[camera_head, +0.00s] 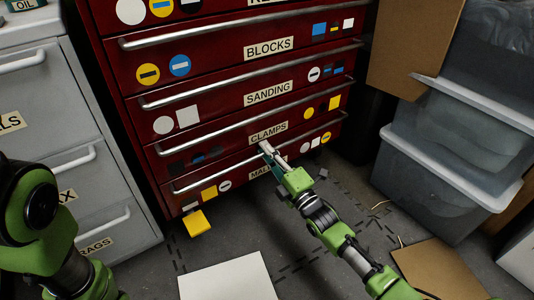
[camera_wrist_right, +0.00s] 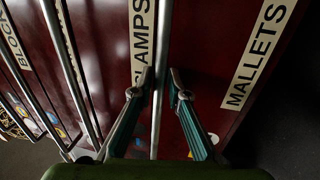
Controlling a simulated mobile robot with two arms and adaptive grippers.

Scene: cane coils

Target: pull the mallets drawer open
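The mallets drawer (camera_head: 242,179) is the lowest drawer of the red cabinet and looks shut. Its metal bar handle (camera_head: 212,176) runs along its top edge. My right gripper (camera_head: 266,150) is at this handle, partly covering the mallets label (camera_head: 259,171). In the right wrist view the handle (camera_wrist_right: 159,125) passes between the two fingers of the open right gripper (camera_wrist_right: 161,80), with the mallets label (camera_wrist_right: 258,55) to the right. Small gaps seem to show beside the bar; contact is unclear. My left arm shows at the left edge; its gripper is out of view.
The clamps drawer (camera_head: 268,132) is just above and looks shut. A grey cabinet (camera_head: 50,110) stands at left, clear bins (camera_head: 440,160) at right. A yellow block (camera_head: 197,223), a white sheet (camera_head: 228,278) and brown cardboard (camera_head: 440,270) lie on the floor in front.

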